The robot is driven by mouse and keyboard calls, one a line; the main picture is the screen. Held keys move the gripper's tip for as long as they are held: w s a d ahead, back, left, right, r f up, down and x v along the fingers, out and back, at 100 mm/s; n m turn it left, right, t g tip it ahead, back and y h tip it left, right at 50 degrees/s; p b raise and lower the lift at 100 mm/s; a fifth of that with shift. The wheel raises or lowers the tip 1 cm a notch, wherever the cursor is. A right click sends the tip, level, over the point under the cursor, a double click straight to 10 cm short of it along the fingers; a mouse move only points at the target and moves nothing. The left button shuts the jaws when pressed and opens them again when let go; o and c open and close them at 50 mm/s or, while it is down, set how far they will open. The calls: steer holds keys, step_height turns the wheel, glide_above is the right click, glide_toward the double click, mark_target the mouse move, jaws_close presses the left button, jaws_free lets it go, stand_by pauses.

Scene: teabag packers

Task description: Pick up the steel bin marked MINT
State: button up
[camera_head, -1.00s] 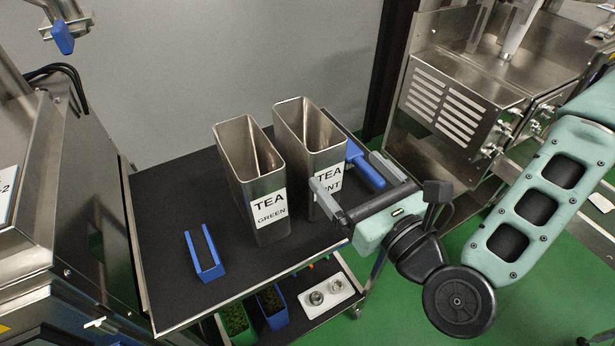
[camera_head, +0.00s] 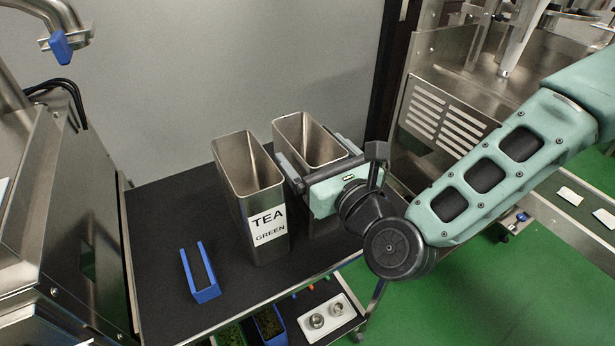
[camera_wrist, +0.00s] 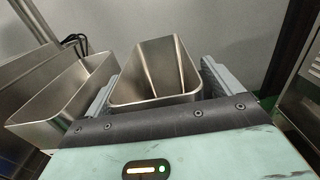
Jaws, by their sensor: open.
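The steel MINT bin (camera_head: 303,138) stands upright on the black top of the cart, right of the steel GREEN tea bin (camera_head: 252,190). Its label is hidden behind my gripper in the head view now; the earlier head view shows part of it. My gripper (camera_head: 312,162) is open at the bin's upper part, with one finger on each side. In the wrist view the MINT bin (camera_wrist: 155,75) lies between the two fingers of my gripper (camera_wrist: 157,88). The left finger is in the narrow gap beside the GREEN bin (camera_wrist: 65,95). I cannot tell whether the fingers touch the steel.
A blue open holder (camera_head: 200,275) lies on the cart top (camera_head: 165,230), left of the bins. A lower shelf holds blue containers (camera_head: 270,325) and a white tray with two round cups (camera_head: 327,317). Steel machines stand left and right.

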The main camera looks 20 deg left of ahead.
steer(key=shift+a, duration=0.15)
steer(key=c, duration=1.5)
steer(key=shift+w+r, duration=0.1)
